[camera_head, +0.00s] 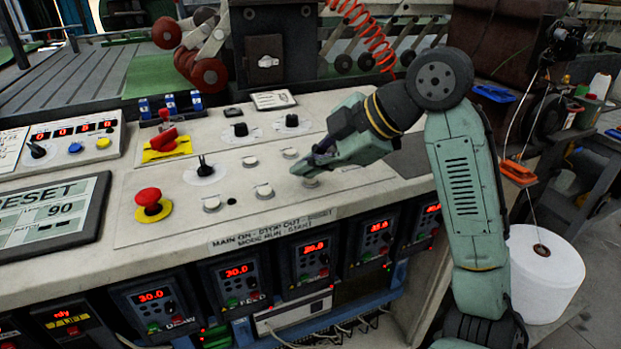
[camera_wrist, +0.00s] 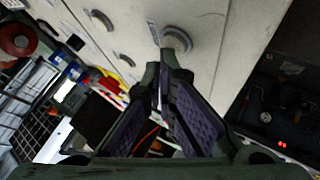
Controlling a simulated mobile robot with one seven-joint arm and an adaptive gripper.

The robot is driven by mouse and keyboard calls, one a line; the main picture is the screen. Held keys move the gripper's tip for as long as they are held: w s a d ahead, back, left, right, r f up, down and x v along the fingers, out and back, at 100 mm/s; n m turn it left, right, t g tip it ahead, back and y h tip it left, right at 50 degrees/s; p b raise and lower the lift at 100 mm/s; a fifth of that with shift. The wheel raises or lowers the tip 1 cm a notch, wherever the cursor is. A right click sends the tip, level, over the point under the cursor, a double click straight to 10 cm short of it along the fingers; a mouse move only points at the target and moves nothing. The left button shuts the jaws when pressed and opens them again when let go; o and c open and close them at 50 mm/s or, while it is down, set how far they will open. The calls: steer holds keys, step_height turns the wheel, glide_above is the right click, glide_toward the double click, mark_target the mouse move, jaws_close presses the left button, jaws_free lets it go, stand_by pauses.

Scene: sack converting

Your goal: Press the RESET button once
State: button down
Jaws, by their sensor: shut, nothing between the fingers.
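The console panel (camera_head: 130,236) carries several pale round buttons, including one (camera_head: 264,190) in the front row and one (camera_head: 250,161) behind it. No readable RESET label stands beside any of them. The word RESET shows on a screen (camera_head: 50,214) at the left. My gripper (camera_head: 302,166) is shut and empty, low over the right end of the button rows. A pale button (camera_head: 311,183) shows just below its fingers. In the wrist view, my fingertips (camera_wrist: 166,62) are close to a round button (camera_wrist: 177,40); I cannot tell whether they touch it.
A red mushroom button (camera_head: 149,198) on a yellow base stands at the left. Black selector knobs (camera_head: 204,166) and a red lever (camera_head: 167,138) rise from the panel. Digital drive units (camera_head: 237,283) line the front below. A white roll (camera_head: 540,272) stands right of my arm.

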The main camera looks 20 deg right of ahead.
mark_target(310, 182)
steer(key=shift+f, duration=0.35)
steer(key=shift+r, duration=0.1)
stand_by(0.4)
steer(key=shift+r+p, duration=0.6)
steer(key=shift+r, duration=0.2)
step_height(310, 182, up, 5)
steer(key=p, duration=0.4)
stand_by(0.7)
